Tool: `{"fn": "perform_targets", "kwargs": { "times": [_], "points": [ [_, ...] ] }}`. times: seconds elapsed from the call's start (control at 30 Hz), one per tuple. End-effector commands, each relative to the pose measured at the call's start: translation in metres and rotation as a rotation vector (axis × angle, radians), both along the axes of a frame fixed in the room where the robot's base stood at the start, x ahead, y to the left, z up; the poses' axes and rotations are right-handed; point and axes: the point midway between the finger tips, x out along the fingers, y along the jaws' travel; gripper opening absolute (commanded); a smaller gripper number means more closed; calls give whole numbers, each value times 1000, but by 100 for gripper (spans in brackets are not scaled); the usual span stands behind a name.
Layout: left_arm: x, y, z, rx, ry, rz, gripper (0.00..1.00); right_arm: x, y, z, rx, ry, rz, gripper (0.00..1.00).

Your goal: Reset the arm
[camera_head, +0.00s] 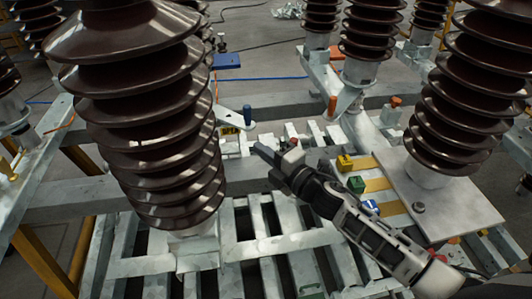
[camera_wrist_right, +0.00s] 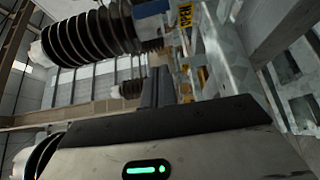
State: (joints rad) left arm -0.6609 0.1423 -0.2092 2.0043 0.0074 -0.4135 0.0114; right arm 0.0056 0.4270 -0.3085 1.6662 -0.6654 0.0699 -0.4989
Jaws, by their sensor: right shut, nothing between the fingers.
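My right arm comes in from the lower right in the head view, and its gripper (camera_head: 265,153) reaches left over the grey steel frame (camera_head: 240,245). The gripper's fingers are together and hold nothing. In the right wrist view the shut fingers (camera_wrist_right: 156,88) stand up beyond the dark edge of the gripper body, which carries a green light. The fingertips are to the right of the large brown ribbed insulator (camera_head: 150,110), apart from it as far as I can tell. My left gripper is not in view.
Another brown insulator (camera_head: 470,90) stands on a grey plate (camera_head: 450,205) at the right. Yellow (camera_head: 344,162), green (camera_head: 356,185) and blue (camera_head: 371,207) small blocks lie beside my right arm. More insulators stand at the back.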

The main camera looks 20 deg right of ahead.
Motion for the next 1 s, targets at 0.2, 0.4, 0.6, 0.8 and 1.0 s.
{"fn": "perform_targets", "kwargs": {
  "times": [0.2,0.4,0.6,0.8,1.0],
  "points": [
    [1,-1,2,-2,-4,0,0,-8,-3,0,3,2,-1,0],
    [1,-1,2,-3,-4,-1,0,-54,6,-45,340,244,-110,0],
    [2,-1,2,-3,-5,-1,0,-150,20,-113,936,686,-379,0],
    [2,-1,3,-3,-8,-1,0,-215,34,-141,1270,937,-573,0],
    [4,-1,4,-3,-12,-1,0,-225,37,-145,1326,978,-608,0]
  ]
}}
